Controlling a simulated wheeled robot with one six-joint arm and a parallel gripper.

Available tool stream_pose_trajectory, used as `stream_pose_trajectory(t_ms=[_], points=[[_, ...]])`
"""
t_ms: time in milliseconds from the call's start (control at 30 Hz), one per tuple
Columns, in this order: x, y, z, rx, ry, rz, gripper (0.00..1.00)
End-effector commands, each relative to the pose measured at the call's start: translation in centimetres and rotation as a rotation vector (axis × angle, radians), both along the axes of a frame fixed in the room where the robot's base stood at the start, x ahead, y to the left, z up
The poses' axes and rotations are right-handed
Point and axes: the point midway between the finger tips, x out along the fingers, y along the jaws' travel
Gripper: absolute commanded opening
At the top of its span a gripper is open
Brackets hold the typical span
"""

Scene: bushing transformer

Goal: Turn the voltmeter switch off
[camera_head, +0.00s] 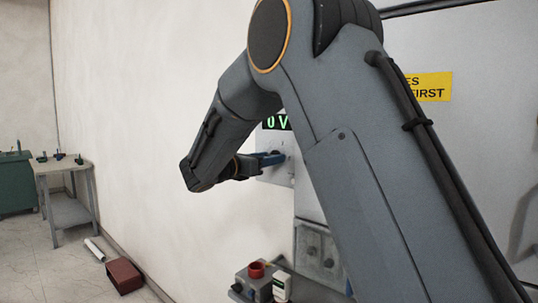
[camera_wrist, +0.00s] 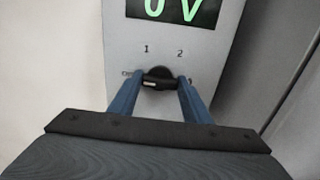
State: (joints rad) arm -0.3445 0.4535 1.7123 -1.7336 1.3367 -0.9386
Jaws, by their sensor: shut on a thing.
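The voltmeter (camera_wrist: 205,65) is a pale grey wall panel with a dark display (camera_wrist: 172,10) reading "0 V" in green. Below the display are the marks "1" and "2" and a dark rotary switch (camera_wrist: 158,77). The switch handle lies about level, with a light mark at its left end. My gripper (camera_wrist: 158,82) has its blue fingers at both ends of the handle, shut on it. In the head view, my gripper (camera_head: 272,159) reaches the voltmeter (camera_head: 279,178) on the wall; my arm hides much of it, and the switch is hidden there.
A grey box with a red round part (camera_head: 256,269) and a small white box (camera_head: 281,286) are below the voltmeter. A yellow sign (camera_head: 428,87) is at right. A workbench (camera_head: 62,166), green cabinet (camera_head: 15,182) and red box (camera_head: 124,276) are at left. Floor between is mostly clear.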

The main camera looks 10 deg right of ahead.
Motion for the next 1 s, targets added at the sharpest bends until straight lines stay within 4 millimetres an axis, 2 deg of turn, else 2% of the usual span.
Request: stream_pose_trajectory(t_ms=[567, 600, 700, 1000], points=[[-0.03, -0.03, -0.25, -0.019, 0.032, -0.002, 0.21], [-0.03, -0.03, -0.25, -0.019, 0.032, -0.002, 0.47], [-0.02, -0.03, -0.22, -0.020, 0.030, -0.001, 0.62], [-0.06, 0.10, -0.10, -0.019, 0.027, 0.000, 0.62]])
